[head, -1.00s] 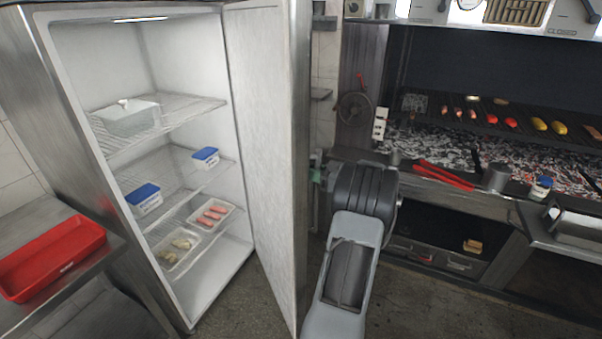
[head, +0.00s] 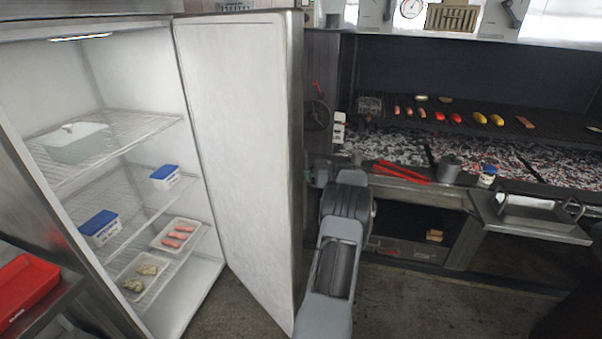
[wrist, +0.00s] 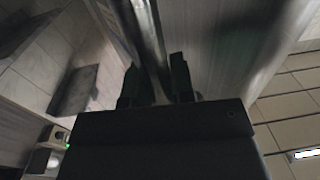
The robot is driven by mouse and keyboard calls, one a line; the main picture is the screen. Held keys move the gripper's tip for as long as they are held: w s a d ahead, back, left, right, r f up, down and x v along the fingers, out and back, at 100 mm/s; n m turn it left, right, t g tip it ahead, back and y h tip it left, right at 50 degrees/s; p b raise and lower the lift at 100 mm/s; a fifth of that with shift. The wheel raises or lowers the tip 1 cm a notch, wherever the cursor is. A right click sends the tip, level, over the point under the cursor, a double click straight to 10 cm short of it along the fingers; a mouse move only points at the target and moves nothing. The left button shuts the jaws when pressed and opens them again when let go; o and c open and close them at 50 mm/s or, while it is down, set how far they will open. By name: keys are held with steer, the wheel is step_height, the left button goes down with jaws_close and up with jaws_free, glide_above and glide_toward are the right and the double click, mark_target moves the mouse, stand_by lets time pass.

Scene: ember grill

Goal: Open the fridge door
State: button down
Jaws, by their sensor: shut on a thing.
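The fridge door (head: 242,150) stands wide open in the head view, its white inner face turned toward me. The fridge interior (head: 130,75) is exposed, with wire shelves holding tubs and trays. In the wrist view my gripper (wrist: 160,85) has its two dark fingers on either side of a metal bar, the door handle (wrist: 148,35), and is shut on it. In the head view my arm reaches behind the door's outer edge, and the fingers and handle are hidden there.
A red tray (head: 25,290) lies on a steel counter at the lower left. The grill (head: 450,140) with glowing coals and food runs along the back right, red tongs (head: 402,172) on its front ledge. The floor (head: 410,310) in front of it is clear.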

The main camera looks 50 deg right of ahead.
steer(key=shift+s+f, duration=0.15)
steer(key=shift+f, duration=0.05)
steer(key=c, duration=1.4)
jaws_free()
steer(key=shift+o, duration=1.4)
steer(key=shift+s+d+r, duration=0.1)
steer(key=shift+s+d, duration=0.1)
steer(key=shift+s, duration=0.05)
steer(key=shift+o, duration=0.8)
steer(key=shift+w+a, duration=0.2)
steer(key=shift+w, duration=0.1)
steer(key=b+v, duration=0.3)
steer(key=v, duration=1)
steer(key=shift+s+d, duration=0.2)
steer(key=shift+s, duration=0.15)
steer(key=shift+c, duration=0.4)
